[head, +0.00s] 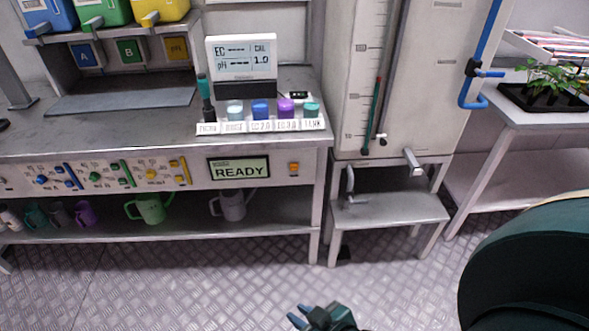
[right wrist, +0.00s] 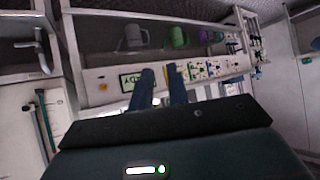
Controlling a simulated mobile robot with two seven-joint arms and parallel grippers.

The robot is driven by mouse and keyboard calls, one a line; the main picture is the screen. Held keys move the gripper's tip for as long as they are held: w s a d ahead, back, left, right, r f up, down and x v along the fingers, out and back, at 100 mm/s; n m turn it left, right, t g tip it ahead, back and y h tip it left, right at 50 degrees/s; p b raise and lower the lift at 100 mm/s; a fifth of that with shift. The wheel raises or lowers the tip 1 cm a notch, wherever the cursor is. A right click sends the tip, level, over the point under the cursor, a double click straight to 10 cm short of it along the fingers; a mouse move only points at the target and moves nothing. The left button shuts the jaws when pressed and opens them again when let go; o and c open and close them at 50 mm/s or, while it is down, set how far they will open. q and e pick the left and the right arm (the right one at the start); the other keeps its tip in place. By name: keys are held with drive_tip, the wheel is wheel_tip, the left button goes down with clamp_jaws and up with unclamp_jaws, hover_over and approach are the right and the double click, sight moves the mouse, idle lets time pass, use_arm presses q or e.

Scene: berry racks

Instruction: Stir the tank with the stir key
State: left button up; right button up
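The tank (head: 365,60) is a tall pale vessel with a level scale, standing behind a small step at the right of the bench. A small orange key (head: 294,168) sits on the bench's front panel, right of the green READY display (head: 239,169); its label is too small to read. In the right wrist view the picture is turned over, and the orange key (right wrist: 102,87) is left of the fingers. My right gripper (head: 304,316) is low over the floor, well short of the panel. Its blue fingers (right wrist: 161,76) are apart with nothing between them. My left gripper is out of view.
A green jug (head: 150,208) and a grey jug (head: 232,205) stand on the shelf under the panel. Several capped bottles stand in a labelled rack (head: 262,127) on the bench. The step (head: 388,210) juts out before the tank. The floor in front is clear.

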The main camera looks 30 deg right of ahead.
drive_tip(key=shift+s+f, duration=0.1)
drive_tip(key=shift+s, duration=0.05)
clamp_jaws()
drive_tip(key=shift+w+r, duration=0.2)
drive_tip(key=shift+w, duration=0.1)
idle(0.3)
drive_tip(key=shift+s+f, duration=0.15)
drive_tip(key=shift+s, duration=0.05)
idle(0.3)
